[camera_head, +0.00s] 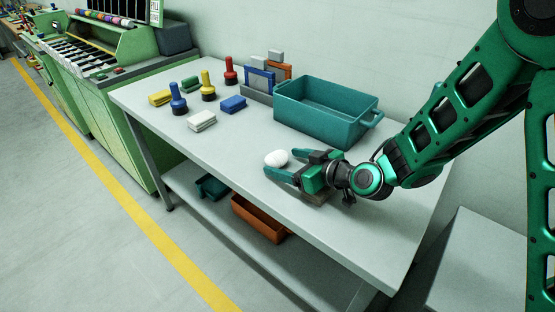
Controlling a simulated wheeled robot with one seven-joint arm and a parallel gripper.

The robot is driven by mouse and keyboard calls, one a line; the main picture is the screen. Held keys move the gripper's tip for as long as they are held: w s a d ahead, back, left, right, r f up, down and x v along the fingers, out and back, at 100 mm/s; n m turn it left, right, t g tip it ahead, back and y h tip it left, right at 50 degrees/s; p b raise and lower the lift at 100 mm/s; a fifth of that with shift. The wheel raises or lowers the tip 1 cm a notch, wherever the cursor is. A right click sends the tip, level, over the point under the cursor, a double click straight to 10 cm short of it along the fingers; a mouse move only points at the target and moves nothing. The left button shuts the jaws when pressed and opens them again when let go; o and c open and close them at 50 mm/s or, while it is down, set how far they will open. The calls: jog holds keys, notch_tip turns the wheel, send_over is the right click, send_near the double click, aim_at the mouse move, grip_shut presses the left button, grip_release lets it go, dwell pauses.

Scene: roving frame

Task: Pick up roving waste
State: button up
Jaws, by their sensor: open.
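A white rounded clump of roving waste (276,158) lies on the grey table, in front of the teal bin. My gripper (283,165) is low over the tabletop, coming in from the right, with its fingers spread open. The white clump is at the fingertips, partly between them; I cannot tell whether either finger touches it. The near finger's tip is at the clump's lower edge.
A teal open bin (318,112) stands behind my gripper. Blue, yellow and red handled tools (208,88), coloured blocks (201,121) and a rack (262,83) occupy the table's (240,148) left and back. Green machines (100,60) stand at left. Bins (259,218) sit on the lower shelf.

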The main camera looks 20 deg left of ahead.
jog(key=shift+x, duration=1.25)
jog(key=c, duration=1.1)
jog(key=shift+r, duration=0.15)
